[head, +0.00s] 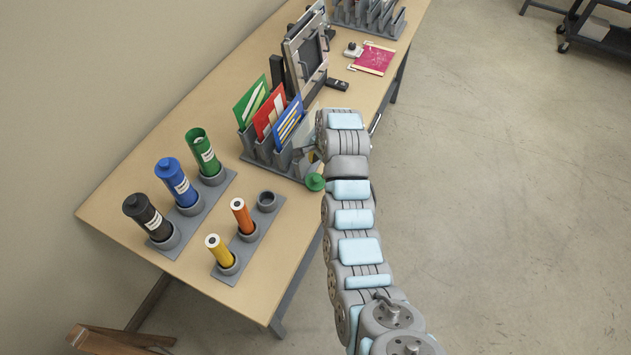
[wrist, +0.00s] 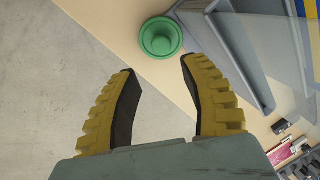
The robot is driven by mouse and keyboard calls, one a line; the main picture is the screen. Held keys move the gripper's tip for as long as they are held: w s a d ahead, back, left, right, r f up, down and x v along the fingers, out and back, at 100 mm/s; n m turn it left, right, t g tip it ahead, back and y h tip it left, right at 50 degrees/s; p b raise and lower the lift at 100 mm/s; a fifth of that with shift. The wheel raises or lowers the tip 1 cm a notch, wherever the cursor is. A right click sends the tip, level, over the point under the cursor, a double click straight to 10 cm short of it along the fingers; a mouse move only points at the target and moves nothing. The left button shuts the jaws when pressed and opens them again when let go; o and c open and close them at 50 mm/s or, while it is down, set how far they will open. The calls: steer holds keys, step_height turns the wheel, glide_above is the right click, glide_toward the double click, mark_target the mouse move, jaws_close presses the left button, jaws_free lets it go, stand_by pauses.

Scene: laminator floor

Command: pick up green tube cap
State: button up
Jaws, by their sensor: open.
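The green tube cap (head: 315,182) lies on the table near its right edge, in front of the grey card rack. In the wrist view the round green cap (wrist: 160,38) shows just beyond my fingertips, between their lines. My gripper (wrist: 156,66) is open and empty, with yellow ribbed fingers apart on either side. In the head view my arm reaches to the cap's side, and its fingers are mostly hidden. The open green tube (head: 203,152) stands in a holder at the left.
The grey rack (head: 283,158) with coloured cards stands close beside the cap. Blue (head: 177,183) and black (head: 148,216) capped tubes stand in the same holder as the green one. Orange (head: 242,216) and yellow (head: 219,250) tubes stand in a second holder with an empty socket (head: 267,200).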

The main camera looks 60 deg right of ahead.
mark_target(316, 178)
steer(key=shift+w+d+f+p, duration=0.1)
steer(key=shift+w+f, duration=0.05)
steer(key=shift+f, duration=0.6)
steer(key=shift+w+d+f+p, duration=0.1)
steer(key=shift+w+f, duration=0.05)
steer(key=shift+f, duration=0.65)
steer(key=shift+w+d+f+p, duration=0.1)
steer(key=shift+w+f, duration=0.05)
steer(key=shift+f, duration=0.6)
steer(key=shift+a+f, duration=0.1)
steer(key=shift+f, duration=0.5)
steer(key=shift+w+d+f+p, duration=0.15)
steer(key=shift+w+f, duration=0.1)
steer(key=shift+f, duration=0.55)
steer(key=shift+w+d+f+p, duration=0.15)
steer(key=shift+w+f, duration=0.1)
steer(key=shift+f, duration=0.5)
steer(key=shift+a+f, duration=0.1)
steer(key=shift+f, duration=0.2)
jaws_close()
